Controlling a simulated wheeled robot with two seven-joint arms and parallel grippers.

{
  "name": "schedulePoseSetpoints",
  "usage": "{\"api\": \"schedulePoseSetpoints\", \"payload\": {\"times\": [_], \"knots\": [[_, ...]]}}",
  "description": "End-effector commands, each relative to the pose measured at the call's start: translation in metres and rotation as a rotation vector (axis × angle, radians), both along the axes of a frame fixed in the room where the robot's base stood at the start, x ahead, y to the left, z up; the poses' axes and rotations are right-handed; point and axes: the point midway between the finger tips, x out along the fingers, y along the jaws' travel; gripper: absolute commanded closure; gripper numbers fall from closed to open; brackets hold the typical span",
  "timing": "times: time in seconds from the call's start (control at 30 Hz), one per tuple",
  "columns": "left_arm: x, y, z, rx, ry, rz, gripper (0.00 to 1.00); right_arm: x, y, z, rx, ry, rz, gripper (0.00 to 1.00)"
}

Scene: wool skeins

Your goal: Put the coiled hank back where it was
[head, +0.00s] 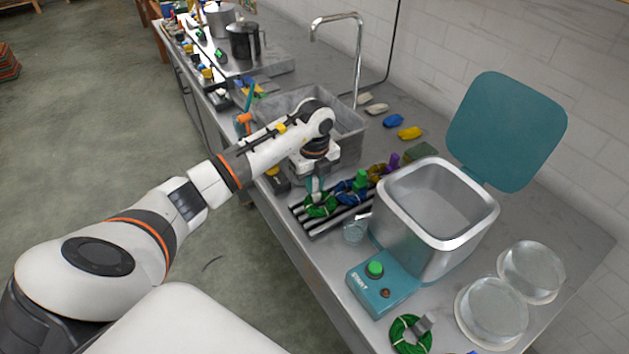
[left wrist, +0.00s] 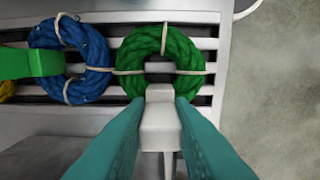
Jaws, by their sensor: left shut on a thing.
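A green coiled hank (head: 320,207) with pale ties is at the near left end of the slatted rack (head: 316,232). In the left wrist view the green hank (left wrist: 163,52) lies flat over the slats; I cannot tell whether it touches them. My left gripper (head: 316,184) is above it, its teal fingers (left wrist: 160,125) shut on the hank's pale grey tag (left wrist: 160,122). A blue hank (head: 349,199) with a green tag lies beside it on the rack, also in the left wrist view (left wrist: 88,50). My right gripper is not in view.
A steel tub (head: 440,238) with a raised teal lid (head: 507,130) and a START button (head: 375,269) stands right of the rack. Another green hank (head: 402,333) lies at the front. Glass lids (head: 492,308) are at right; the sink (head: 350,130) is behind my arm.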

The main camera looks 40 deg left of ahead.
Motion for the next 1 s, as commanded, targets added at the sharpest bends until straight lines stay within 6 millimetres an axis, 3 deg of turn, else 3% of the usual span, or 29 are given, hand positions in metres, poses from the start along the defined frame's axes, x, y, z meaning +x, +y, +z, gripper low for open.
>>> {"api": "schedulePoseSetpoints", "payload": {"times": [0.13, 0.17, 0.3, 0.67, 1.0], "knots": [[0.0, 0.0, -0.004, 0.0, 0.0, 0.0, 1.0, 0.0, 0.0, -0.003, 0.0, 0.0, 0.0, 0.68], [0.0, 0.0, -0.003, 0.0, 0.0, 0.0, 0.76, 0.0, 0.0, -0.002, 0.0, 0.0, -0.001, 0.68], [0.0, 0.0, -0.003, 0.0, 0.0, 0.0, 0.57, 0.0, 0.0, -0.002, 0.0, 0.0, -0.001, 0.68], [0.0, 0.0, 0.004, 0.001, -0.001, -0.001, 0.57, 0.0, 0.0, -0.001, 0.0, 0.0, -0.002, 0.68], [0.001, 0.0, 0.07, 0.001, -0.006, -0.001, 0.57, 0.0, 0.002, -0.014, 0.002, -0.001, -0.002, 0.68]]}}
